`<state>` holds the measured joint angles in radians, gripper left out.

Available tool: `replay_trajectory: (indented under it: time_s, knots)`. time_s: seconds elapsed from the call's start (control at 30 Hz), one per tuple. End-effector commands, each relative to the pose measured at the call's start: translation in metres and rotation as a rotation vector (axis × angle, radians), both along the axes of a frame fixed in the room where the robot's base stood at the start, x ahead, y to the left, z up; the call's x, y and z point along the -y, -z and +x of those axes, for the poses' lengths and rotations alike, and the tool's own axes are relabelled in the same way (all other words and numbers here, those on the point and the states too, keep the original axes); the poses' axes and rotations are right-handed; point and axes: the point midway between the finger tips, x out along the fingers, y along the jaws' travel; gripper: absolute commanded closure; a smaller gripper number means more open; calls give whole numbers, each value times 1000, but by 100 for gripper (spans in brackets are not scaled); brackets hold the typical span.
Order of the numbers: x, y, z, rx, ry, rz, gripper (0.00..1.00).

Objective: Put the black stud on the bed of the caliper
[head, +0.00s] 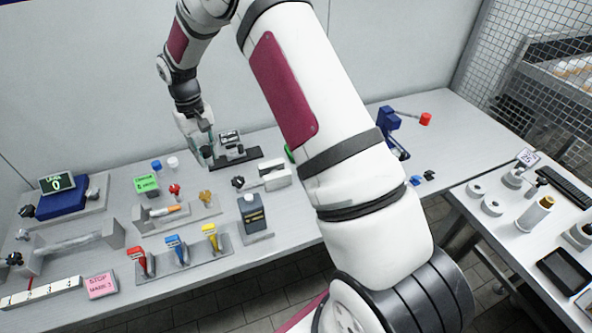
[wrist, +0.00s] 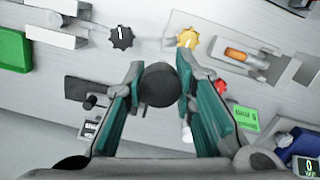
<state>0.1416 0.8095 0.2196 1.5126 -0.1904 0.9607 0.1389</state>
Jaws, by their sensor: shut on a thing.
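My gripper (wrist: 158,78) is shut on a dark round piece, which looks like the black stud (wrist: 160,86), seen end-on between its teal fingers in the wrist view. In the head view my gripper (head: 207,158) is above the back of the table, and the stud is hard to make out. A pale clamp-like fixture with a black knob (head: 270,178) is in front and to the right of it; it also shows at the wrist view's top left (wrist: 60,38). This may be the caliper, but I cannot tell for sure. The stud is apart from it.
A black plate with a counter device (head: 236,158) stands close to my gripper. A fixture with a yellow knob and an orange piece (head: 170,211) is left of the clamp. Red, blue and yellow-handled tools (head: 176,251) stand in front.

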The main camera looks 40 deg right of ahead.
Motion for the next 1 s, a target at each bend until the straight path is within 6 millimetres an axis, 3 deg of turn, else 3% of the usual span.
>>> replay_trajectory:
  time_s: [0.2, 0.5, 0.63, 0.8, 1.0]
  knots:
    - [14, 32, -2, -1, 25, 0, 100]
    - [72, 49, -56, 0, 164, -3, 100]
    - [78, 61, -68, -5, 182, -5, 100]
    - [77, 92, -70, -5, 182, -4, 100]
    - [77, 112, -69, -3, 182, -5, 100]
